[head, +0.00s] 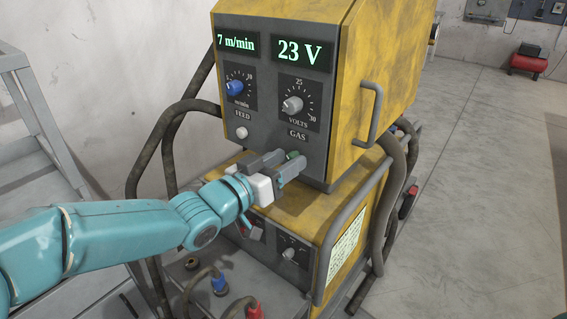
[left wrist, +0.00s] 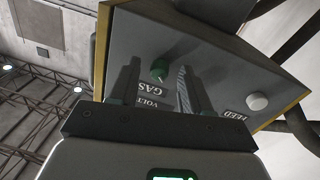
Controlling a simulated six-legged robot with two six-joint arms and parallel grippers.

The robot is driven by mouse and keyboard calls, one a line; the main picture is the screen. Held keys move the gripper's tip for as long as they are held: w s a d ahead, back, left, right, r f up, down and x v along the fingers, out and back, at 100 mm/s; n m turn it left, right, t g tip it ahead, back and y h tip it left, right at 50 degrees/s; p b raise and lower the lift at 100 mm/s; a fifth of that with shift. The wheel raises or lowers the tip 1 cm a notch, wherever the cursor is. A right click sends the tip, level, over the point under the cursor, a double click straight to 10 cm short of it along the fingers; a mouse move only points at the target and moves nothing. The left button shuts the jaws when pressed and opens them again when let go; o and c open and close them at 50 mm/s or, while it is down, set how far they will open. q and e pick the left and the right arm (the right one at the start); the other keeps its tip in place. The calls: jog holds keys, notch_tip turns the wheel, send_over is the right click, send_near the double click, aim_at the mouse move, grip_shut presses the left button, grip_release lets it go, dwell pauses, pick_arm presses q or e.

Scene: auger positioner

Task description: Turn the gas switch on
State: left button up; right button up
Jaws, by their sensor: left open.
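My left gripper (head: 286,161) is open, in front of the panel at the knob. In the left wrist view the left gripper (left wrist: 158,75) has a gap on both sides of the knob. I cannot tell how deep the knob sits between the fingers. My right gripper is out of view.
Above are a blue feed knob (head: 234,88), a grey volts knob (head: 292,105) and a white FEED button (head: 241,132). A lower yellow unit (head: 335,205) with cables stands below. A grey metal frame (head: 40,130) is at left. Open floor (head: 480,180) lies at right.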

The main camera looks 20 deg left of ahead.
pick_arm(q)
grip_shut()
jog(key=shift+d+m+y+b, duration=0.1)
jog(key=shift+m+y+b, duration=0.3)
jog(key=shift+m+b, duration=3.1)
jog(key=shift+d+m+y+b, duration=0.1)
jog(key=shift+m+y+b, duration=0.3)
jog(key=shift+m+b, duration=3.05)
jog(key=m+p, duration=0.3)
jog(key=shift+a+r+m, duration=0.1)
jog(key=shift+m, duration=0.15)
